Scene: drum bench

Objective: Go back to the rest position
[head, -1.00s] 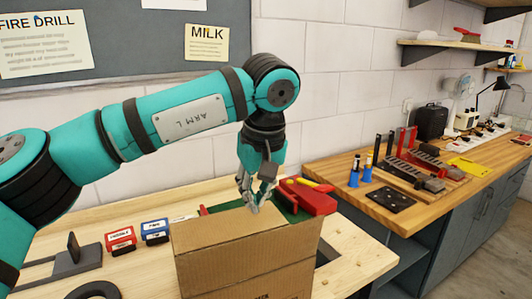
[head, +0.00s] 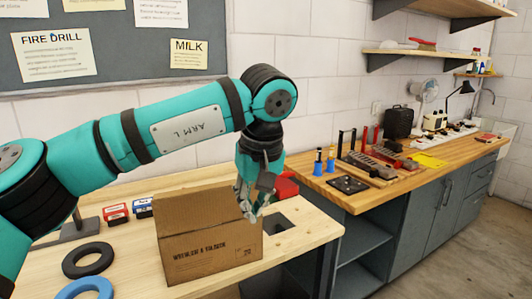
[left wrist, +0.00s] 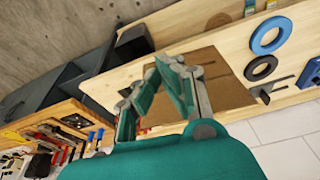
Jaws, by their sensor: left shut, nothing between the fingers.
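My left gripper (head: 252,208) hangs pointing down at the end of the teal left arm. In the head view it is in front of the right part of a cardboard box (head: 212,254), overlapping its rim. Its fingers are shut with nothing between them. In the left wrist view the gripper (left wrist: 163,72) also shows, with the box (left wrist: 218,82) beyond it. Whether the fingers touch the box cannot be told. My right gripper is not in view.
The box stands on a light wooden bench (head: 318,232). A black ring (head: 88,259), a blue ring (head: 84,290) and small red and blue boxes lie left of it. A red object (head: 286,187) is partly hidden behind the gripper. A second bench with tools stands right; floor shows beyond.

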